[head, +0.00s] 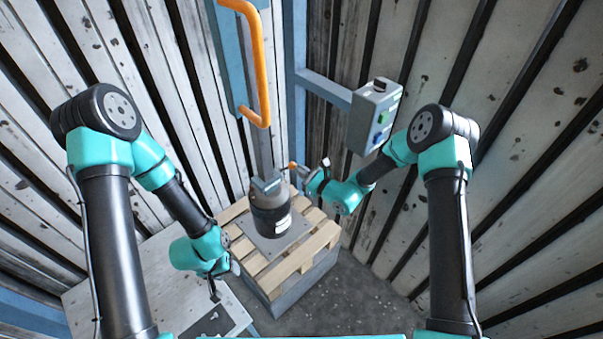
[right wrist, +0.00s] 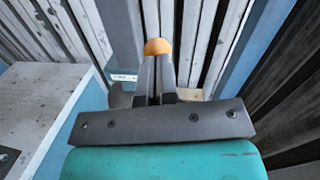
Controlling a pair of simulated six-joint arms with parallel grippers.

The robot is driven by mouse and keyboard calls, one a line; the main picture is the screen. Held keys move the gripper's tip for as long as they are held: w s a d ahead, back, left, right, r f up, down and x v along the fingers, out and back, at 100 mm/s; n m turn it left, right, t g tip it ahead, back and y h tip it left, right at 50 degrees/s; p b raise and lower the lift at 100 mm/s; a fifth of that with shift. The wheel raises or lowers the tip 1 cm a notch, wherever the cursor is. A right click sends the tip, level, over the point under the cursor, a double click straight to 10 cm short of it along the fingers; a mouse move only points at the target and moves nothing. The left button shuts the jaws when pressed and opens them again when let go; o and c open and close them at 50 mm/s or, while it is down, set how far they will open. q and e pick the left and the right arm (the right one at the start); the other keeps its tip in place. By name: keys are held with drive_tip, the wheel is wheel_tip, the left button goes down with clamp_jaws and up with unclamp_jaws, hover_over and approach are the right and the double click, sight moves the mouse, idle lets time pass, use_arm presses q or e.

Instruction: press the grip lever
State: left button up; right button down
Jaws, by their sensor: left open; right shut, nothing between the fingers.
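A short orange-tipped lever (head: 292,165) sticks out beside the dark cylindrical housing (head: 270,208), which stands on a grey plate on a wooden pallet. My right gripper (head: 299,170) is shut and empty, its fingertips right at the orange end. In the right wrist view the rounded orange end (right wrist: 157,46) shows just beyond the closed fingertips (right wrist: 156,62); I cannot tell whether they touch. The lever's shaft is mostly hidden there. My left gripper (head: 214,292) is open, pointing down over the white table at lower left, away from the housing.
A large orange handle (head: 262,65) hangs on the blue-grey post above the housing. A grey control box (head: 374,116) with green and blue buttons sits on an arm to the right. The pallet (head: 312,247) rests on a grey block. A white table (head: 95,297) stands at left.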

idle(0.3)
drive_tip(key=v, duration=1.3)
drive_tip(key=shift+d, duration=0.2)
drive_tip(key=shift+w, duration=0.15)
